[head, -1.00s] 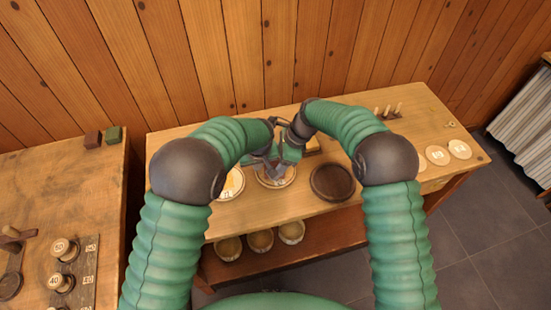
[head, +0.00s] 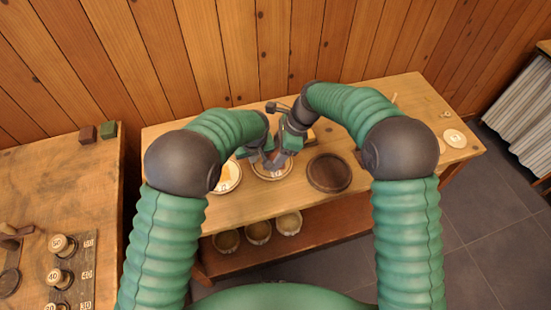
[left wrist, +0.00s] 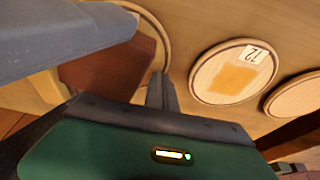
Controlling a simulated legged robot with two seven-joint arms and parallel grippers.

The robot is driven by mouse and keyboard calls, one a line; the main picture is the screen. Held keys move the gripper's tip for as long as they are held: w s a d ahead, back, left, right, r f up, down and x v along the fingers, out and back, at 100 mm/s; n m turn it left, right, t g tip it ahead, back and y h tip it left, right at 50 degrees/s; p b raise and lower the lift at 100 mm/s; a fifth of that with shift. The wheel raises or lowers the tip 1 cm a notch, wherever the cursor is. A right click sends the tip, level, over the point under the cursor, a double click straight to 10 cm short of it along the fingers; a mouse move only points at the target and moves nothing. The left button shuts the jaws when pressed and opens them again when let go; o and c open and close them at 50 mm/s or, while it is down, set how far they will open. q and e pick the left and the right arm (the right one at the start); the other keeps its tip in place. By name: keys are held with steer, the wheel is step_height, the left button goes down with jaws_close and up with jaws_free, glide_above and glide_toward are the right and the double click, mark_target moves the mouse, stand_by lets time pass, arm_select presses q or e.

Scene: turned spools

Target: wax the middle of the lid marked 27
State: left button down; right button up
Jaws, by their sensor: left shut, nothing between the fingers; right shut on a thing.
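A pale round lid (head: 272,177) lies on the far bench, mostly under both grippers; its number cannot be read and its middle is hidden. In the left wrist view its rim (left wrist: 155,22) shows behind the fingers. My left gripper (head: 266,161) is shut and empty over this lid. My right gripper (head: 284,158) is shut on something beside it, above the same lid. A reddish-brown piece (left wrist: 100,72) shows between the grey fingers in the left wrist view; I cannot tell whether it is the held thing.
A dark round plate (head: 329,172) lies to the right. Another pale lid (head: 455,138) sits at the far right. Several round containers (head: 258,232) stand on the lower shelf.

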steer(key=shift+r, duration=0.65)
